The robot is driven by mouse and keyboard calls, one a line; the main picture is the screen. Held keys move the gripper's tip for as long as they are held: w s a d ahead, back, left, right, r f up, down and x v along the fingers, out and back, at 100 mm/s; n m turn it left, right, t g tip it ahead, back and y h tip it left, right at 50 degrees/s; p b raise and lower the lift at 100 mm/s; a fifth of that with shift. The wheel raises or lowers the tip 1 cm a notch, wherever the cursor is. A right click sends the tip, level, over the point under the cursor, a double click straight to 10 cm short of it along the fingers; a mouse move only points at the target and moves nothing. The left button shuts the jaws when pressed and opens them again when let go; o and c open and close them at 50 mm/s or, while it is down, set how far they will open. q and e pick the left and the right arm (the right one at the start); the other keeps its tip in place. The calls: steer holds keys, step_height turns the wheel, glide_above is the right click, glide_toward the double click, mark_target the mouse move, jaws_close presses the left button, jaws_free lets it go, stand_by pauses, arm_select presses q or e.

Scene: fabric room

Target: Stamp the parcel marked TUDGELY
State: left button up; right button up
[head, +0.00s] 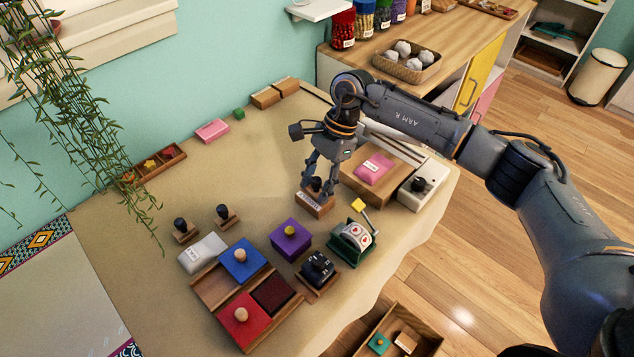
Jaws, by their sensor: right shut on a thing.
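My right gripper (318,184) points down and is shut on a dark-knobbed stamp (314,207) with a labelled wooden block, at the middle of the table; a gap beneath the block cannot be judged. A pink parcel (376,166) with a white label lies on a wooden board (354,186) to the right of the gripper. A white labelled parcel (203,253) lies at the left, and another pink item (212,130) at the back. The label names are too small to read. A wooden tray (212,287) holds blue (238,268), dark red (272,295) and red (236,327) pads. My left gripper is out of view.
Two dark-knobbed stamps (184,231) (226,216), a purple box (290,240), a black wheeled stamp (318,270) and a green dial device (354,240) crowd the front. A white device (425,182) stands right of the board. The table's back middle is fairly clear.

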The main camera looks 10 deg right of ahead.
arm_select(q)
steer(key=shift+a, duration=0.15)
arm_select(e)
steer(key=shift+r+p, duration=0.85)
steer(key=shift+r, duration=1.1)
steer(key=shift+r+p, duration=0.5)
steer(key=shift+r, duration=1)
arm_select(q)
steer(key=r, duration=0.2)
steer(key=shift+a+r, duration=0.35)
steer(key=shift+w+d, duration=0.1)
